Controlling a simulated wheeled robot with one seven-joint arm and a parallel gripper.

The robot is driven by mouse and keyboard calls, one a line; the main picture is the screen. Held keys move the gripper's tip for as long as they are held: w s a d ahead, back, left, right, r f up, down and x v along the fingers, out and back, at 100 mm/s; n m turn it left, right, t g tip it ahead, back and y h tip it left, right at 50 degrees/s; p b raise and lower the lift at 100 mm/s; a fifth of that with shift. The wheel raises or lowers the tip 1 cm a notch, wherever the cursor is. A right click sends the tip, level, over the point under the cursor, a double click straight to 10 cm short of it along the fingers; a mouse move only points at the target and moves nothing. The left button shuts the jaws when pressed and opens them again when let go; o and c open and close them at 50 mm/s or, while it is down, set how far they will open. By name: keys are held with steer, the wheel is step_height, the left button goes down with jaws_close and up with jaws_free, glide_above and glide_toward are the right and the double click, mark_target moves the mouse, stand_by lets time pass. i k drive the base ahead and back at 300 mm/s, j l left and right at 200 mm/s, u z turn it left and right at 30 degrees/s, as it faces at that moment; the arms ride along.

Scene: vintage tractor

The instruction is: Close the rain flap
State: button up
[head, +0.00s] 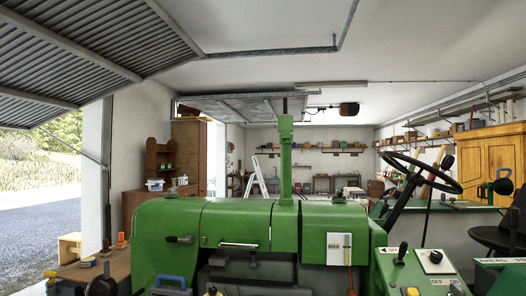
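A green tractor (235,222) fills the lower middle of the head view. A green exhaust pipe (285,165) stands upright from its hood. A small, thin dark piece (285,105) stands up above the pipe's top; it looks like the rain flap, raised open, but it is too small to be sure. My gripper is not clearly seen in this view.
The steering wheel (424,172) rises at the right on a slanted column. A lever and switch panel (420,268) sits at the lower right. A wooden bench (85,270) with small items stands at the left. A raised garage door (85,50) hangs at the upper left.

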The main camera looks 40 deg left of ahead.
mark_target(285, 123)
steer(key=i+l+u, duration=0.15)
steer(key=u, duration=0.35)
steer(key=i+l+u, duration=0.25)
steer(key=u, duration=0.2)
steer(key=i+l+u, duration=0.2)
steer(key=u, duration=0.75)
steer(key=i+l, duration=0.05)
steer(key=l, duration=0.05)
